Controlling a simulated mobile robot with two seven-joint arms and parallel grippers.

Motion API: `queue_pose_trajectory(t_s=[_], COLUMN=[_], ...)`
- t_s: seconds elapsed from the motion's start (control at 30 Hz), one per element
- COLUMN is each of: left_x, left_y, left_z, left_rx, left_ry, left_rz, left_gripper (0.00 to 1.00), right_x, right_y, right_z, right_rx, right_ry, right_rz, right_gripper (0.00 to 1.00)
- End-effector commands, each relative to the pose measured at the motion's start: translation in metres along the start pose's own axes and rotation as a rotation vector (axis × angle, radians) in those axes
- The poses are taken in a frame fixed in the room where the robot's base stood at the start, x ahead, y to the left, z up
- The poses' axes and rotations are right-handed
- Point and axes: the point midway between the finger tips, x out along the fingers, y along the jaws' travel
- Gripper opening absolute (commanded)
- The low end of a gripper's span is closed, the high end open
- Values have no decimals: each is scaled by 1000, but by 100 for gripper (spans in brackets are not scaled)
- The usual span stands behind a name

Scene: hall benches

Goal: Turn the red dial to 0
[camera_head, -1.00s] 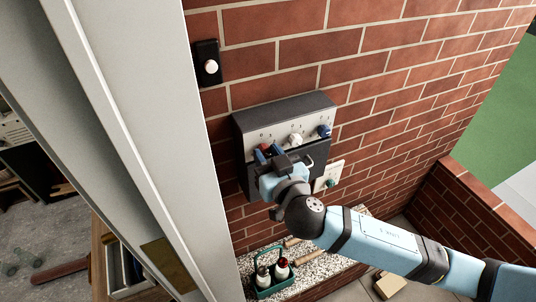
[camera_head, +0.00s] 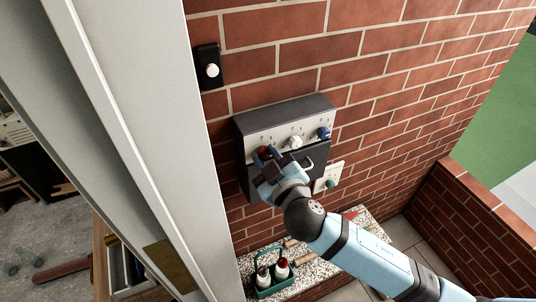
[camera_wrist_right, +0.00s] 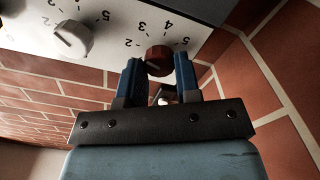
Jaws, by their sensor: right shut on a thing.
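The red dial (camera_head: 263,151) is the leftmost of three dials on the pale face of a dark control box (camera_head: 286,108) fixed to the brick wall. My right gripper (camera_head: 267,154) is shut on it, a blue finger on either side. In the right wrist view the red dial (camera_wrist_right: 159,57) sits between the fingertips (camera_wrist_right: 158,72), with printed numbers around it. I cannot tell which number it points to. My left gripper is not in view.
A white dial (camera_head: 295,142) and a blue dial (camera_head: 323,133) are to the right on the same panel. A pale plate with a green knob (camera_head: 331,183) is below right. A green bottle caddy (camera_head: 273,287) stands on the speckled ledge below. A pale post (camera_head: 130,130) rises at left.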

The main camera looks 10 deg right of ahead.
Motion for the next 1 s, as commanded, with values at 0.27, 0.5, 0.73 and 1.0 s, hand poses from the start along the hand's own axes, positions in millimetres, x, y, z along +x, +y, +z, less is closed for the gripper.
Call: queue_pose_trajectory(t_s=[0.27, 0.5, 0.73, 1.0], left_x=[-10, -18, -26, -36], left_y=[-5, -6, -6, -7], left_z=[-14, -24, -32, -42], left_rx=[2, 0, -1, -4], left_ry=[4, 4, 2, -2], left_rz=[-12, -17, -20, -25], left_gripper=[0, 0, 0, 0], right_x=[0, 0, 0, 0], right_y=[1, 0, 0, -1], right_z=[-2, -2, -2, -1], right_rx=[-261, -491, -711, -967], right_ry=[-1, -1, 0, 0], right_rz=[0, -1, -1, -1], right_gripper=[7, 7, 7, 7])
